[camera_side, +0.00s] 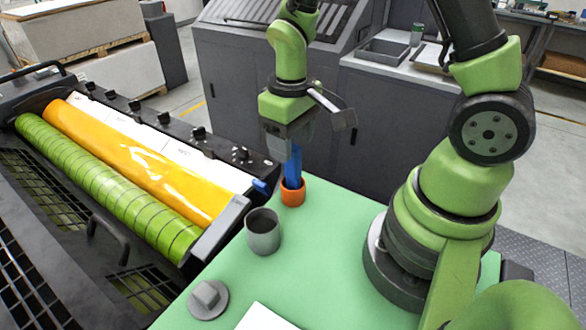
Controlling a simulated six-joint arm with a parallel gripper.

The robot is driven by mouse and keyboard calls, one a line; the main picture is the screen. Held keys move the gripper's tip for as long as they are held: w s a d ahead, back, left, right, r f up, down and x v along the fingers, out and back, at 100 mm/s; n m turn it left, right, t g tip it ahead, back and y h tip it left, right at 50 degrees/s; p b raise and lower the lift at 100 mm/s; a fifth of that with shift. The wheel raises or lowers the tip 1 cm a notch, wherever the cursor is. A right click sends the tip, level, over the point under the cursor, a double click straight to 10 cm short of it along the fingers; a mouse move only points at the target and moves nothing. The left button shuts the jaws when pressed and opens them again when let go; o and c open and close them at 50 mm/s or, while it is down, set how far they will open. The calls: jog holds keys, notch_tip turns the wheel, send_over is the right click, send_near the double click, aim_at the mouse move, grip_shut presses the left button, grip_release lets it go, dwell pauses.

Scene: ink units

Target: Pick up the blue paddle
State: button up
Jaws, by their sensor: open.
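The blue paddle (292,170) stands upright in a small orange cup (293,197) at the far left edge of the green table. Its lower end is hidden inside the cup. My gripper (290,153) is open and points down directly over the cup, with its fingers around or just beside the paddle's upper part. I cannot tell whether the fingers touch the paddle.
A grey cup (263,236) stands in front of the orange cup. A round grey lidded piece (208,299) and a white sheet (264,318) lie nearer the front. A press with orange and green rollers (110,185) borders the left. The green table's middle (325,255) is clear.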

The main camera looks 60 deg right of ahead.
notch_tip(320, 180, down, 4)
jog(key=shift+d+f, duration=0.1)
jog(key=shift+d, duration=0.05)
grip_shut()
dwell(0.3)
jog(key=shift+r, duration=5.1)
